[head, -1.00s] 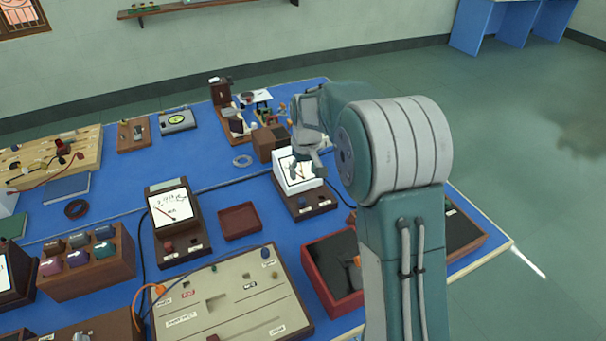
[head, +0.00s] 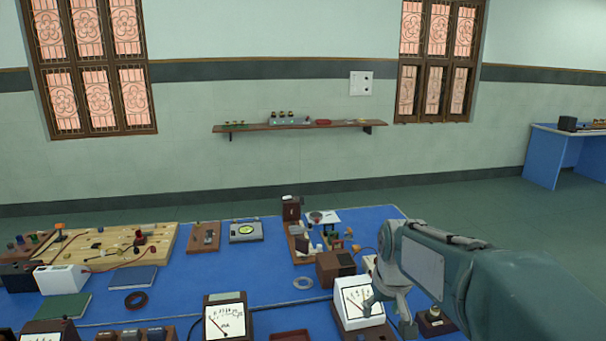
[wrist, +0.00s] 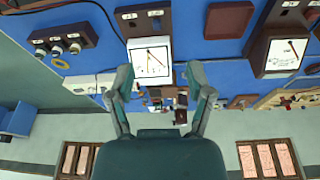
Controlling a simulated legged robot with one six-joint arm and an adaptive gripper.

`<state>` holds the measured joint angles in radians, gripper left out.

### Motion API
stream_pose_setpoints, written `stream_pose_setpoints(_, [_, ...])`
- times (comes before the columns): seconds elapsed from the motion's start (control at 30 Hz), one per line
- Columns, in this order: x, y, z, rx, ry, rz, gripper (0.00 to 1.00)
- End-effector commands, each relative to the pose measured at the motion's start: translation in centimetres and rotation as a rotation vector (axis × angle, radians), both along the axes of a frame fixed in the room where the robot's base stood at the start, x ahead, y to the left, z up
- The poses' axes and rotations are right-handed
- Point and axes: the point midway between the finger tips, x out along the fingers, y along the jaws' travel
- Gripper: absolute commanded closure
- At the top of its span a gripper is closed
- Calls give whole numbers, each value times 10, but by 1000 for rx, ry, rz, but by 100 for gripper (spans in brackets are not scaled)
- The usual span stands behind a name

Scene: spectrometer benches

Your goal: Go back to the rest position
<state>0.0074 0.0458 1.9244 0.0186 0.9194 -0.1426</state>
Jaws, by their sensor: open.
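My gripper (head: 390,312) is at the right of the head view, at the end of my arm, which reaches in from the right edge. In the wrist view my gripper (wrist: 163,82) has its two fingers spread apart with nothing between them. In the head view the fingers overlap the white-faced meter (head: 358,300) on the blue bench. The wrist view shows the same meter (wrist: 150,58) beyond the fingertips; I cannot tell how far away it is.
A wall shelf (head: 300,126) is behind. Open floor (head: 470,210) lies right of the bench.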

Motion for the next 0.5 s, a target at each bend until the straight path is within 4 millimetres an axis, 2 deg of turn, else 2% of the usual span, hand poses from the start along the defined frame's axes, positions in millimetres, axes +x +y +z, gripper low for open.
stream_pose_setpoints(0.2, [-44, 0, 23, 4, -49, -23, 33])
stream_pose_setpoints(0.5, [-104, 1, 39, 11, -113, -54, 33])
